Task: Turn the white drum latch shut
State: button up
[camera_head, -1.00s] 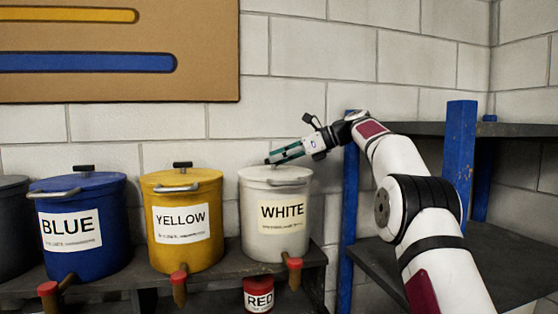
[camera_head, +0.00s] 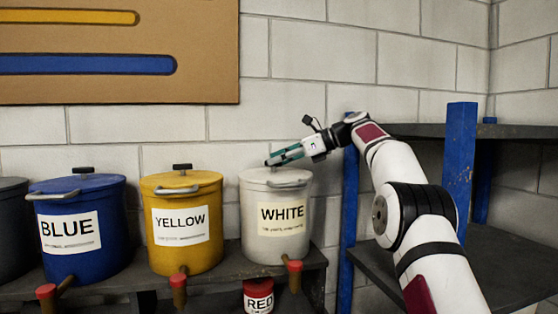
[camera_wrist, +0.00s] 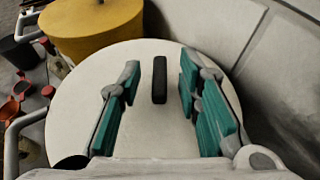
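The white drum (camera_head: 276,232) stands on the dark bench under its WHITE label. In the wrist view its round lid (camera_wrist: 84,95) fills the middle. The black latch handle (camera_wrist: 160,80) sits upright on the lid, between my gripper's two teal fingers but apart from both. My gripper (camera_head: 268,162) reaches over the lid from the right; in the wrist view its fingers (camera_wrist: 160,95) are spread wide and hold nothing. In the head view the fingers hide the latch.
The yellow drum (camera_head: 182,245) and blue drum (camera_head: 70,258) stand to the left, each with a black lid handle. A small red can (camera_head: 258,296) is below. A shelf with blue posts (camera_head: 459,155) stands to the right, and the block wall is close behind.

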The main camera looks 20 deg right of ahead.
jog(key=shift+s+a+r+m+t+h+p, duration=0.1)
jog(key=shift+s+m+t+h+p, duration=0.15)
jog(key=shift+m+t+p, duration=0.3)
jog(key=shift+m+h+p, duration=0.25)
jog(key=shift+m+p, duration=0.1)
jog(key=shift+p, duration=0.1)
